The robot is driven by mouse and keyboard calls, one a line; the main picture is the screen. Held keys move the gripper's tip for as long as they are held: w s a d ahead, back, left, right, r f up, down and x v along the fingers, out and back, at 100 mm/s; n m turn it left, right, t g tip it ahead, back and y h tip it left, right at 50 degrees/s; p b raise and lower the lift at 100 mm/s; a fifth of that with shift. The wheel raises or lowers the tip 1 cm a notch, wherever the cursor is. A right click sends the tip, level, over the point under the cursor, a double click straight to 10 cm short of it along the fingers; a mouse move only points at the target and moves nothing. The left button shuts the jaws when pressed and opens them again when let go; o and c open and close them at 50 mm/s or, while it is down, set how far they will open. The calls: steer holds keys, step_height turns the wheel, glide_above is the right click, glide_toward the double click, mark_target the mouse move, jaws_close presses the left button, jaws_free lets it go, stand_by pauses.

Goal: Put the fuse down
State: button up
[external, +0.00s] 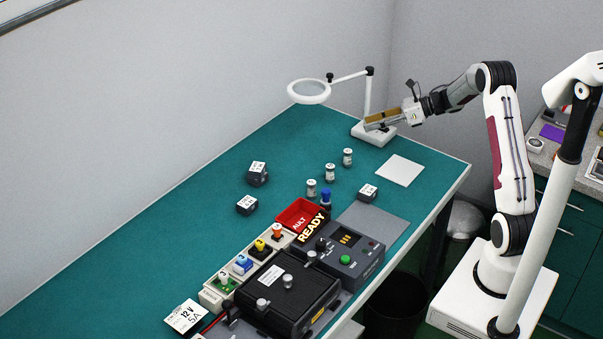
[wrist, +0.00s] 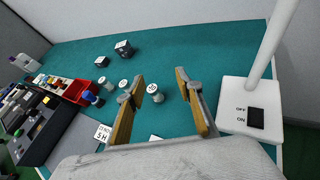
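Three small white cylinders, which look like fuses, stand upright on the green table in the external view: one at the back (external: 347,157), a middle one (external: 330,172) and a front one (external: 311,188). In the wrist view the nearest cylinder (wrist: 156,93) shows on the table between and beyond my fingers. My gripper (external: 370,122) is in the air by the lamp's base, apart from the cylinders. In the wrist view my gripper (wrist: 161,76) has its two fingers wide apart, with nothing held between them. I cannot tell which cylinder is the task's fuse.
A magnifier lamp's white base (wrist: 233,112) stands close to my right finger. A white pad (external: 400,170), dark labelled blocks (external: 258,173), a blue-capped part (external: 326,196), a red tray (external: 297,216) and a black tester (external: 289,288) are on the table. The table's back left is clear.

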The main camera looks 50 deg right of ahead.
step_height(320, 180, up, 17)
steer(key=w+a+m+t+h, duration=0.25)
steer(key=m+h, duration=0.55)
steer(key=m, duration=0.6)
steer(key=s+a+r+m+h, duration=0.2)
steer(key=s+r+m, duration=0.1)
steer(key=s+m, duration=0.35)
steer(key=s+a+f+m+g+y, duration=0.1)
steer(key=s+a+f+m+g, duration=0.1)
steer(key=s+a+m, duration=0.4)
steer(key=s+a+f+m+g+y, duration=0.1)
steer(key=s+a+f+m+g, duration=0.2)
steer(key=s+a+m, duration=0.4)
steer(key=s+a+f+m+g+y, duration=0.1)
steer(key=s+a+f+m+g, duration=0.2)
steer(key=s, duration=1.6)
steer(key=a+f+m, duration=0.2)
steer(key=a+m, duration=0.2)
steer(key=a, duration=0.1)
steer(key=shift+s, duration=0.35)
